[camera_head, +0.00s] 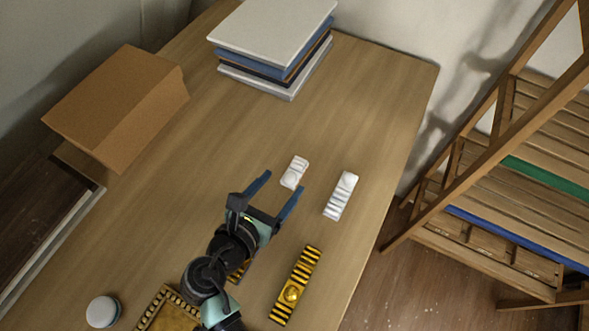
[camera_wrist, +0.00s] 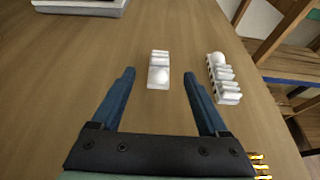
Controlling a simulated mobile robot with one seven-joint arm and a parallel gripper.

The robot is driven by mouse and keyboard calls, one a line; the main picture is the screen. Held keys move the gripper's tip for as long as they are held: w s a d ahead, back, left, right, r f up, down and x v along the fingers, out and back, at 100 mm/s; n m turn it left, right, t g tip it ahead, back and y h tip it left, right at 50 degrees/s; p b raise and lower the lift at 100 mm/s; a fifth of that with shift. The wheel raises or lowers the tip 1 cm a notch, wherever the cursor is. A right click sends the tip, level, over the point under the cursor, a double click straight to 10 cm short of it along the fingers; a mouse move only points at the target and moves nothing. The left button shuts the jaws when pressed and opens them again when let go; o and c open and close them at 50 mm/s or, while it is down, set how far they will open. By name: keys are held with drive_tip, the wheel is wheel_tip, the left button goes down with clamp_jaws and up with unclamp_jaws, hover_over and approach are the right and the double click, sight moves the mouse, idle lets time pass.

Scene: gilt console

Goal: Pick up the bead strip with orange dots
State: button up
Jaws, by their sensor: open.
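A gold-and-black striped strip with a round gold boss (camera_head: 295,287) lies right of my arm, near the table's right edge. A longer white ribbed strip (camera_head: 341,195) lies to the right of my gripper; it also shows in the wrist view (camera_wrist: 223,78). A short white ribbed piece (camera_head: 294,172) lies just ahead of and between the fingertips, also in the wrist view (camera_wrist: 159,70). I can make out no orange dots on any of them. My gripper (camera_head: 285,181) is open and empty, its fingers apart. Another gold striped piece (camera_head: 237,272) is mostly hidden by my arm.
A stack of books (camera_head: 272,45) and a cardboard box (camera_head: 118,105) stand at the back and left. A gold beaded frame (camera_head: 150,318) and a white round lid (camera_head: 103,311) are at the front. A wooden rack (camera_head: 500,180) stands right of the table.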

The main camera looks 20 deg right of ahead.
sight(297, 164)
drive_tip(key=x, duration=0.9)
drive_tip(key=shift+r, duration=0.2)
clamp_jaws()
